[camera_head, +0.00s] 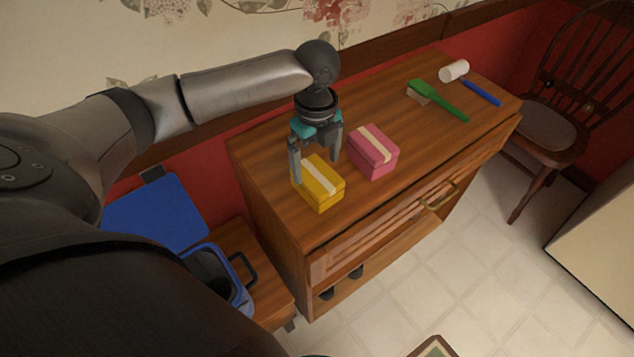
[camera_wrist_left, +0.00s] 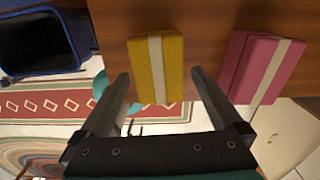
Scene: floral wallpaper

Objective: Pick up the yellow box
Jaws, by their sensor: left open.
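The yellow box (camera_head: 319,184) with a pale band across its top sits on the wooden cabinet top near its front left edge. My left gripper (camera_head: 316,160) is open above the yellow box, pointing down, with its fingers on either side of the box's far part in the head view. In the left wrist view the yellow box (camera_wrist_left: 156,70) shows between and beyond the two open fingertips (camera_wrist_left: 157,80). I cannot tell whether the fingers touch it. My right gripper is not in view.
A pink box (camera_head: 373,153) stands just right of the yellow one. A green brush (camera_head: 440,100), a white cylinder (camera_head: 454,71) and a blue item (camera_head: 481,92) lie farther right on the cabinet (camera_head: 440,140). A blue bin (camera_head: 222,278) and a wooden chair (camera_head: 560,110) flank the cabinet.

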